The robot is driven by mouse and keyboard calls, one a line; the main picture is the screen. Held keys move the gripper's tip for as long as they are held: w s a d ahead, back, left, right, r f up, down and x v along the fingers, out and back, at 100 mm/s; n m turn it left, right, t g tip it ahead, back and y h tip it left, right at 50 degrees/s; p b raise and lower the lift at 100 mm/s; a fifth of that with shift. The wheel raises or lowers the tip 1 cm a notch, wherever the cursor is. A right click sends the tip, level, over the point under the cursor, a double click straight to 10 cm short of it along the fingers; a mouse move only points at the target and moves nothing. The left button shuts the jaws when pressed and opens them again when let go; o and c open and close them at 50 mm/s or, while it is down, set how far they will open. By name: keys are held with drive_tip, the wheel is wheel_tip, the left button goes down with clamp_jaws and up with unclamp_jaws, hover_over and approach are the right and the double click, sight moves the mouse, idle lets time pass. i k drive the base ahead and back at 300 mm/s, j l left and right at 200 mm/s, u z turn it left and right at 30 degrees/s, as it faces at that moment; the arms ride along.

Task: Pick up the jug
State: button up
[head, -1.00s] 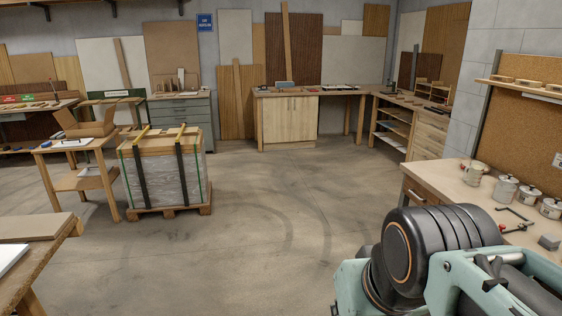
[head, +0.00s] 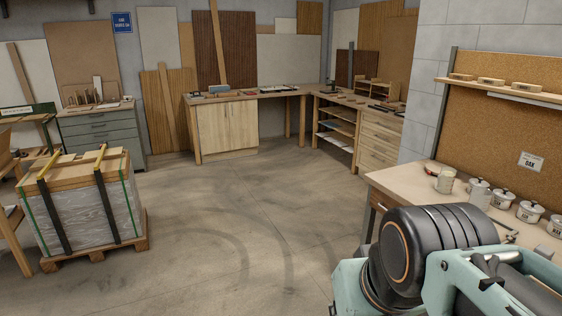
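A cream jug-like vessel (head: 445,180) stands upright near the far end of the workbench (head: 402,182) on the right. It is the likeliest jug, but it is small and I cannot make out its spout. Several whitish lidded pots (head: 530,211) with dark labels stand in a row to its right. My arm fills the lower right of the head view, in front of part of this bench. My gripper is not in view, and nothing is seen touching the vessel.
A strapped pallet load (head: 85,205) stands at the left. Open concrete floor (head: 235,235) lies in the middle. A wooden corner bench (head: 228,128) and grey drawers (head: 102,135) line the back. A shelf with wooden pieces (head: 500,88) hangs above the right bench.

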sight(445, 181)
drive_tip(key=i+z, duration=0.35)
drive_tip(key=i, duration=0.15)
drive_tip(key=i+z, duration=0.75)
drive_tip(key=i, duration=0.2)
drive_tip(key=i+j+z, duration=0.15)
drive_tip(key=i+z, duration=0.2)
drive_tip(key=i, duration=0.2)
